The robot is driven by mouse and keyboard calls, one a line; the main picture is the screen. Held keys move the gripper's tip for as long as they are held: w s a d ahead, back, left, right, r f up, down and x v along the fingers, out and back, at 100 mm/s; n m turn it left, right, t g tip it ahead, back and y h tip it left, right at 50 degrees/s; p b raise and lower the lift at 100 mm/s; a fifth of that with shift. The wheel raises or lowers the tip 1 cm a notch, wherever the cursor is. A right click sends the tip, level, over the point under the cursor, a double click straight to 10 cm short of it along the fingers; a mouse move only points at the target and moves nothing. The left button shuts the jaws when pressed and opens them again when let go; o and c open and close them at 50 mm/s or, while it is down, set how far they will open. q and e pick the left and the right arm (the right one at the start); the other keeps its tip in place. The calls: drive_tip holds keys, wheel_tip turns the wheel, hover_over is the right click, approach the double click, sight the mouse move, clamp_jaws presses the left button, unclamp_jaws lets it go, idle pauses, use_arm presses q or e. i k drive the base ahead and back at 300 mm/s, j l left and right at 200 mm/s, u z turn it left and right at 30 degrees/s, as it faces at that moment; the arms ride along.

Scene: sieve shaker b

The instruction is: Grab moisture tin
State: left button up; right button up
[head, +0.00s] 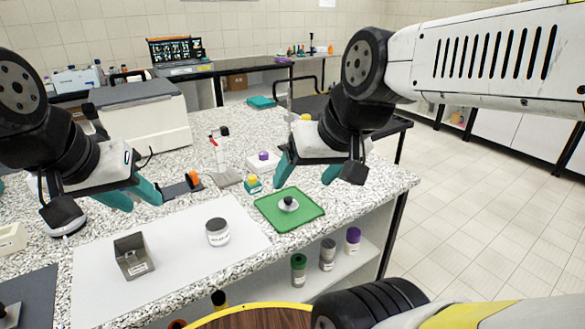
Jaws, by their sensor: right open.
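A small round tin (218,232) with a grey lid and a pale label stands upright on the white mat (185,262); its label is too small to read surely, but it looks like the moisture tin. My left gripper (132,196) hangs above the bench, to the left of the tin and apart from it. Its teal fingers show from the side, so their gap is unclear. My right gripper (308,172) is open and empty, up and to the right of the tin, above and behind the green mat.
A grey metal block-like holder (134,256) stands left of the tin. A green mat (290,222) with a small dark-knobbed piece (288,203) lies to the right. Small bottles (252,183) stand behind. Capped jars (327,254) sit on the shelf below.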

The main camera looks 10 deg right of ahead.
sight(217, 229)
drive_tip(key=k+l+u, duration=0.2)
drive_tip(key=u, duration=0.2)
drive_tip(key=k+l+u, duration=0.25)
drive_tip(key=u, duration=0.15)
drive_tip(key=k+l+u, duration=0.25)
drive_tip(key=u, duration=0.15)
